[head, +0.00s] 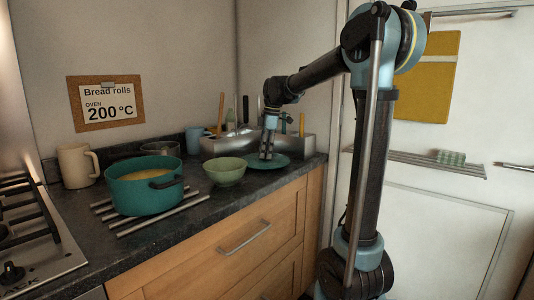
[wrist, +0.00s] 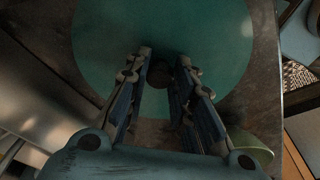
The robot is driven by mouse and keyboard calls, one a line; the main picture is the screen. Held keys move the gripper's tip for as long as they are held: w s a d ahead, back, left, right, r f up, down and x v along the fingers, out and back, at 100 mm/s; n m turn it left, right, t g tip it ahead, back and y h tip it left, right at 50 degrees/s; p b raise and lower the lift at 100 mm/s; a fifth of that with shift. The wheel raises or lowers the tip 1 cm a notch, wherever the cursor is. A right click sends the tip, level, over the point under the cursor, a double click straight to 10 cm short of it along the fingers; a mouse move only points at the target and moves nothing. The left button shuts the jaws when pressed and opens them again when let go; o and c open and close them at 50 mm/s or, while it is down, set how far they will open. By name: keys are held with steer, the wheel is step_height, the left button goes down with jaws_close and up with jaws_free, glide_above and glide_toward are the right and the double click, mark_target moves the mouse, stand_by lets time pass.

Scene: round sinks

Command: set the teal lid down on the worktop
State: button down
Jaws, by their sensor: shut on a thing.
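The teal lid (head: 283,162) is flat and level at the right end of the dark worktop (head: 170,235), just right of the green bowl and in front of the sink. It looks at or very near the worktop surface; I cannot tell whether it touches. My gripper (head: 267,154) points down over the lid's middle. In the wrist view, the lid (wrist: 215,30) fills the upper middle, and my gripper (wrist: 168,65) is shut on its dark knob (wrist: 185,76). The teal pot (head: 140,197) stands uncovered on the left, with yellow contents.
A green bowl (head: 226,173) is close to the lid's left. Metal trivet bars (head: 160,220) lie under the pot. A mug (head: 76,166), a blue cup (head: 196,141) and the steel sink (head: 215,147) stand behind. The worktop's front edge is near the lid.

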steer(key=shift+f, duration=0.55)
steer(key=c, duration=1.3)
jaws_free()
steer(key=shift+r, duration=0.15)
step_height(320, 180, up, 11)
steer(key=d, duration=0.2)
steer(key=s+d+f+m, duration=0.5)
steer(key=s+d, duration=0.2)
steer(key=s, duration=0.1)
steer(key=s+d+f+m, duration=0.4)
steer(key=s+f, duration=0.4)
steer(key=s+d+f+m+t+h, duration=0.1)
steer(key=s+d+f+m, duration=0.3)
steer(key=s+f, duration=0.3)
steer(key=s+d+f+m+t, duration=0.1)
steer(key=s+d+f+m, duration=0.3)
steer(key=s+f+m, duration=0.2)
step_height(320, 180, down, 5)
steer(key=s, duration=0.2)
steer(key=shift+s+d+h, duration=0.3)
steer(key=shift+d+h, duration=0.1)
